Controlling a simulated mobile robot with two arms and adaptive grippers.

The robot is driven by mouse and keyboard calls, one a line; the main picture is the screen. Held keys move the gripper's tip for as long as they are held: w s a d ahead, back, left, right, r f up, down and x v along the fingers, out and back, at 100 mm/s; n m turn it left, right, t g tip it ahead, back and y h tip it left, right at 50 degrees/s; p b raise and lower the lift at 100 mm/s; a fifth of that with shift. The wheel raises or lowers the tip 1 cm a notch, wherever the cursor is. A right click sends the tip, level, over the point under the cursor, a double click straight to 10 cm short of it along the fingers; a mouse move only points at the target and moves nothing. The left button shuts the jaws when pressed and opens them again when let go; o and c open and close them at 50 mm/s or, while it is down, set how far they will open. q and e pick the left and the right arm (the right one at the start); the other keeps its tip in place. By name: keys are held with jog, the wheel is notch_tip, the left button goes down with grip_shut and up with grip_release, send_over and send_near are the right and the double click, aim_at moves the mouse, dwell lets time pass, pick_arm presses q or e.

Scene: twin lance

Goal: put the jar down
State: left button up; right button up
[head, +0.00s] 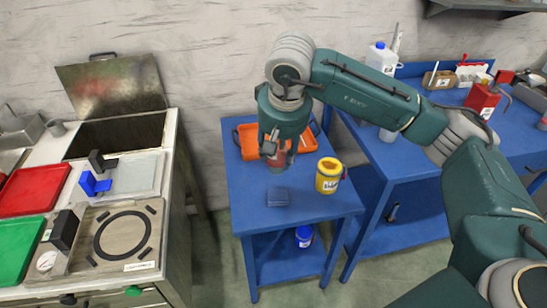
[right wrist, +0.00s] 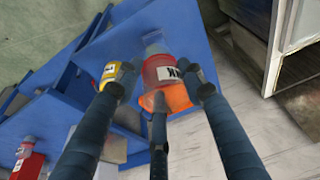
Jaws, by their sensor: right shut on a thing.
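The red jar (right wrist: 160,70) with a white label and a greyish end sits between the fingers of my right gripper (right wrist: 155,85). In the head view only a reddish bit of the jar (head: 276,159) shows, mostly hidden by my right gripper (head: 277,150). That gripper points down over the blue table (head: 245,206) and is shut on the jar. I cannot tell whether the jar touches the tabletop. My left gripper is not in view.
A yellow jar (head: 328,176) stands to the right on the table. The table's front left is bare. A second blue table (head: 420,150) stands to the right.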

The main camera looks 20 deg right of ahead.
jog(key=w+d+f+m, duration=0.1)
jog(key=w+d+m, duration=0.1)
jog(key=w+d, duration=0.3)
jog(key=m+h, duration=0.1)
jog(key=m, duration=0.1)
send_over(304, 196)
notch_tip(304, 196, down, 3)
jog(key=shift+g, duration=0.4)
notch_tip(304, 196, down, 20)
jog(key=shift+w+r+p, duration=0.1)
jog(key=shift+w+p, duration=0.05)
jog(key=shift+p, duration=0.75)
jog(key=o, duration=1.2)
